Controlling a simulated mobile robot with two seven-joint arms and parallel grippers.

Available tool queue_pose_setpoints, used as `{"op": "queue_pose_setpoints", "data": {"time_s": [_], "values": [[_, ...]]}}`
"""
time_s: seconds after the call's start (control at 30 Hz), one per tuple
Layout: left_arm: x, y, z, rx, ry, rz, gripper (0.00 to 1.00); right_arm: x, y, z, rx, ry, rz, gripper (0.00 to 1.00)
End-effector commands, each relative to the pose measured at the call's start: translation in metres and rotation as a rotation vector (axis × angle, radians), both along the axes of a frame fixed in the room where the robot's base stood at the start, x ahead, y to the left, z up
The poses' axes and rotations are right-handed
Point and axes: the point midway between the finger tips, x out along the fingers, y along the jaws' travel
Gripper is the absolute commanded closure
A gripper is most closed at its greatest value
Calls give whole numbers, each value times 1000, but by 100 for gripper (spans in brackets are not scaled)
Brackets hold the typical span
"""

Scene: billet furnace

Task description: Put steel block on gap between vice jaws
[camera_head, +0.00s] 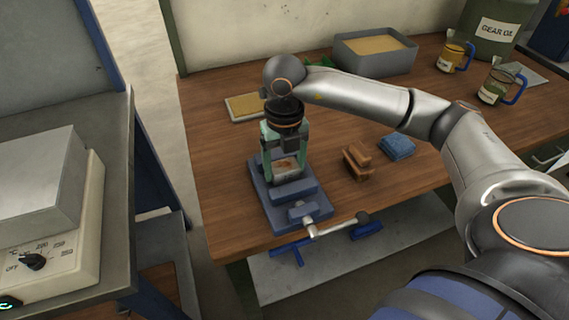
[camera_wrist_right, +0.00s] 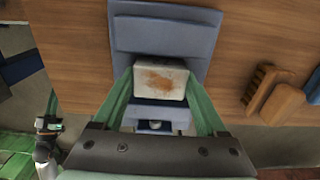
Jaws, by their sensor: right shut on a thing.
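A blue vice (camera_head: 293,200) stands at the front left of the wooden table, its handle toward the table's front edge. My right gripper (camera_head: 285,168) points down over the vice. Its green fingers are shut on the steel block (camera_head: 287,165), a pale block with rusty brown patches. In the right wrist view the block (camera_wrist_right: 160,82) is between the fingertips, over the middle of the vice (camera_wrist_right: 165,32), with a blue jaw part on either side. I cannot tell whether the block touches the vice. My left gripper is not in view.
A wooden brush (camera_head: 356,160) and a folded blue cloth (camera_head: 398,146) lie right of the vice. A shallow yellow tray (camera_head: 244,107), a grey bin (camera_head: 375,54), mugs (camera_head: 456,56) and a gear oil can (camera_head: 497,28) stand farther back. A furnace box (camera_head: 45,205) is at left.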

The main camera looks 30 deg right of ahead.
Motion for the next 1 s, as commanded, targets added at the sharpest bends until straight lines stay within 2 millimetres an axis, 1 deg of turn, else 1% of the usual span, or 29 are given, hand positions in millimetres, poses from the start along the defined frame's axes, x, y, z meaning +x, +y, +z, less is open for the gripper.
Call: {"op": "queue_pose_setpoints", "data": {"time_s": [0.13,0.17,0.37,0.4,0.63,0.7,0.77,0.87,1.0], "values": [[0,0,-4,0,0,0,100,1,0,-3,1,-3,0,100],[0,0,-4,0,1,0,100,0,0,-4,0,0,0,24],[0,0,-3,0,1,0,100,0,0,-3,0,0,0,2],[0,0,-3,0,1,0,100,0,0,-3,0,0,0,0],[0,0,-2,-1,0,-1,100,0,0,-1,0,0,0,0],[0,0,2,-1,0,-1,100,0,0,3,0,0,0,0],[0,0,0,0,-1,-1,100,1,0,7,1,-2,0,0],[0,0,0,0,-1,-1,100,1,0,25,0,-4,1,0],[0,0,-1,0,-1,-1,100,1,1,57,2,-6,1,0]]}}
